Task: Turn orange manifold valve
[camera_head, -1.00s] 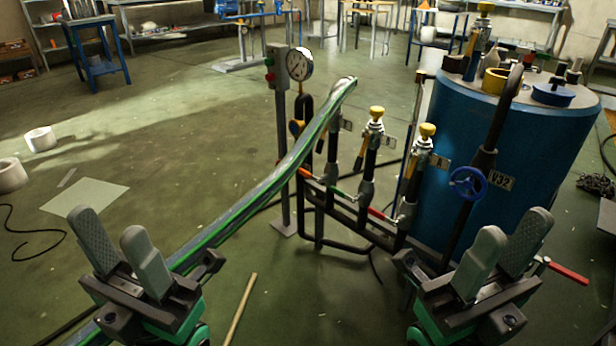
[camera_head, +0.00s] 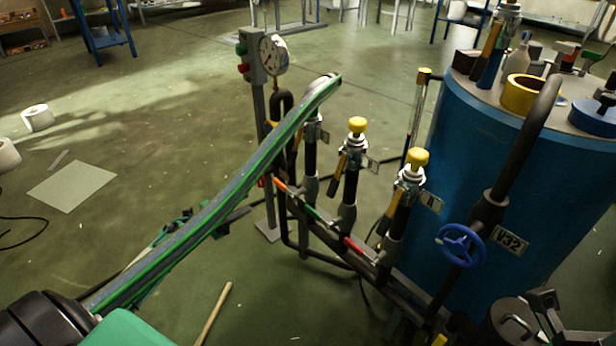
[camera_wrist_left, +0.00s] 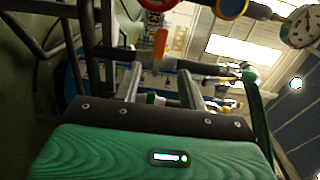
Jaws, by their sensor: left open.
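The orange manifold valve handle (camera_head: 281,184) is at the left end of the dark manifold pipe (camera_head: 325,234), left of the green handle (camera_head: 311,212) and the red handle (camera_head: 353,244). My left gripper (camera_head: 205,222) is left of the orange handle and apart from it, partly hidden behind the striped hose. In the left wrist view its two fingers (camera_wrist_left: 161,74) are spread, with nothing held between them. There the orange handle (camera_wrist_left: 161,42) stands just beyond the fingertips, roughly in line with the gap. My right gripper cannot be made out.
The grey-green hose (camera_head: 225,200) slants from lower left up to the manifold. A pressure gauge (camera_head: 273,54) stands behind it. Yellow-topped valves (camera_head: 357,126) rise above the pipe. A blue tank (camera_head: 470,150) and blue handwheel (camera_head: 460,245) are on the right. The left floor is mostly open.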

